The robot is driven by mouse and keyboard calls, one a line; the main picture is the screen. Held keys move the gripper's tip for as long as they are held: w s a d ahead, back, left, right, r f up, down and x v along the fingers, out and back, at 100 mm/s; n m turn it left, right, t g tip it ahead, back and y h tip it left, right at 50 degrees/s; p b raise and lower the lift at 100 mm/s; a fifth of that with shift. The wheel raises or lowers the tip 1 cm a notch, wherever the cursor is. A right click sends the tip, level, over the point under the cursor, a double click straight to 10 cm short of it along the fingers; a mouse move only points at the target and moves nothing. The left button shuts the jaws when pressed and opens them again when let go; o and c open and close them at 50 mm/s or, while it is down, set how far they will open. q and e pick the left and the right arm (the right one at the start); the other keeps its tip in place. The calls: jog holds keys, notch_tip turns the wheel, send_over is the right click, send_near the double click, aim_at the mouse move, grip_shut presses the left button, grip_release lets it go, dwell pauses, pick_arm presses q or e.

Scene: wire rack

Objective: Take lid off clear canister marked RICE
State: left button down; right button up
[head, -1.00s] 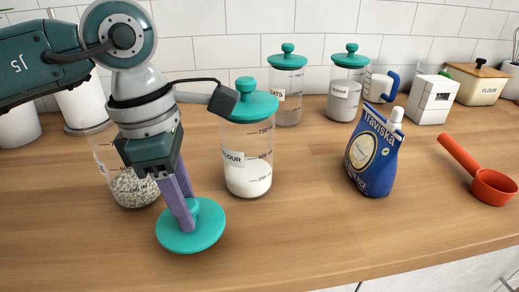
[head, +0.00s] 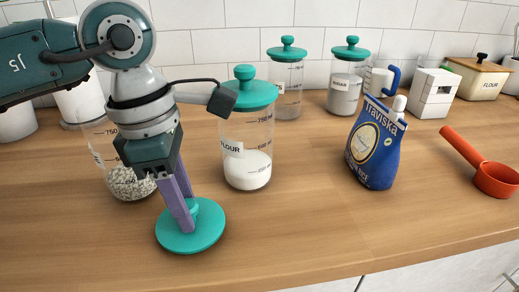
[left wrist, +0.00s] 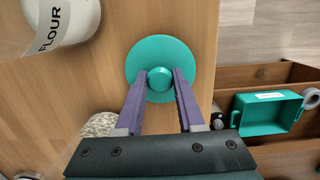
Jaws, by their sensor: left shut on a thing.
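A teal round lid with a knob (head: 205,234) is at the counter's front left, level, on or just above the wood; I cannot tell which. My left gripper (head: 190,220) points down with its purple fingers shut on the lid's knob. In the left wrist view the fingers (left wrist: 161,74) sit on either side of the knob, and the lid (left wrist: 150,46) shows beneath. A clear canister with pale grains (head: 128,184) stands behind the gripper. Its label is mostly hidden and my arm covers part of its top. My right gripper is out of view.
A lidded FLOUR canister (head: 246,150) stands close right of my gripper. Two more lidded canisters (head: 286,95) (head: 343,95) are at the back. A blue bag (head: 374,150) and a red scoop (head: 493,179) stand to the right. The counter between lid and bag is clear.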

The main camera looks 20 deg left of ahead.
pick_arm(q)
jog(key=shift+c, duration=2.2)
grip_release()
